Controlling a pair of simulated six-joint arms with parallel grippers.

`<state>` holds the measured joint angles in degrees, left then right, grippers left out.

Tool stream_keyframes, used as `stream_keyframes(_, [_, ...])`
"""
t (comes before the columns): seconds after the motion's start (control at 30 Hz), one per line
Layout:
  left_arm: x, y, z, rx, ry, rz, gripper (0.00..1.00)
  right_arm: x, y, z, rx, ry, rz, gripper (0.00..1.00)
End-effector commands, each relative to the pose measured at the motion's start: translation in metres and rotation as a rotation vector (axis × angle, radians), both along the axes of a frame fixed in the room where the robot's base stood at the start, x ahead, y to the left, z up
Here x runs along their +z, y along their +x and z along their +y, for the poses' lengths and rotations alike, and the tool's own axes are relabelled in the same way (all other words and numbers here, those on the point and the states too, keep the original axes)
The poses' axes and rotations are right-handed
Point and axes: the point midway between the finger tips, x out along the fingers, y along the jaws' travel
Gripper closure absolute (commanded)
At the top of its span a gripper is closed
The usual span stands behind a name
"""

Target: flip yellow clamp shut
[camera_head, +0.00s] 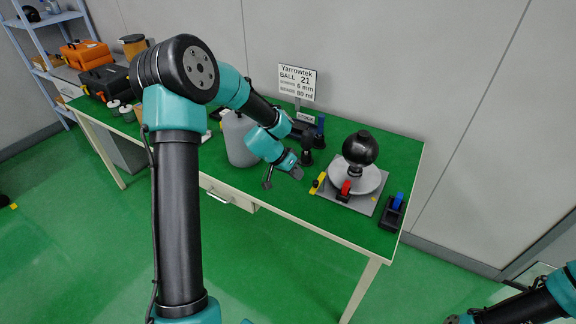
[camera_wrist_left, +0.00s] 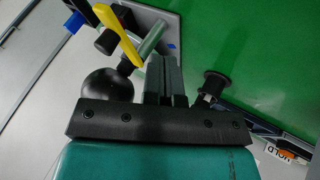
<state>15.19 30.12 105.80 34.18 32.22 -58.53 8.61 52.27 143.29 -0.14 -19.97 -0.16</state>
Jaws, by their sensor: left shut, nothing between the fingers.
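The yellow clamp (camera_head: 318,183) is at the left edge of a grey base plate (camera_head: 363,204) on the green table. In the left wrist view the yellow clamp (camera_wrist_left: 120,36) shows as a yellow bar beside a black knob, and it looks tilted. My left gripper (camera_head: 297,172) is just left of the clamp and apart from it. Its fingers (camera_wrist_left: 166,78) are shut and empty in the left wrist view. A red clamp (camera_head: 346,187) stands at the front of the round grey dish. My right arm shows at the lower right, but its gripper is out of view.
A black ball (camera_head: 360,148) rises above the grey dish (camera_head: 369,180). A black holder with a blue part (camera_head: 397,202) stands to the right. The table's front is clear.

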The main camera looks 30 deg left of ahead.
Motion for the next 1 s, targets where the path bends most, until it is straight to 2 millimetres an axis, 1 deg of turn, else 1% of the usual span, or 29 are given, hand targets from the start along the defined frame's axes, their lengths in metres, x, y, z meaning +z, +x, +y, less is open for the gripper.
stream_keyframes(0.03, [0.002,-0.001,-0.01,-0.004,0.0,-0.001,1.0,0.0,0.0,0.0,0.0,0.0,0.0,0.57])
stream_keyframes(0.1, [0.004,-0.002,-0.02,-0.004,0.0,-0.002,1.0,0.0,0.0,0.0,0.0,0.0,0.0,0.57])
stream_keyframes(0.23, [0.005,-0.003,-0.033,-0.002,-0.001,-0.001,1.0,0.0,0.0,0.0,0.0,0.0,0.0,0.57])
stream_keyframes(0.4, [0.005,-0.004,-0.038,0.0,0.0,-0.001,1.0,0.0,0.0,0.0,0.0,0.0,0.0,0.57])
stream_keyframes(0.77, [0.005,-0.004,-0.039,0.0,0.0,-0.001,1.0,0.0,0.0,0.0,0.0,0.0,0.0,0.57])
stream_keyframes(0.87, [0.005,-0.003,-0.043,0.003,0.0,-0.001,1.0,0.0,0.0,0.0,0.0,0.0,0.0,0.57])
stream_keyframes(1.0, [0.005,0.001,-0.053,0.009,0.0,0.0,1.0,0.0,0.0,0.0,0.0,0.0,0.0,0.57])
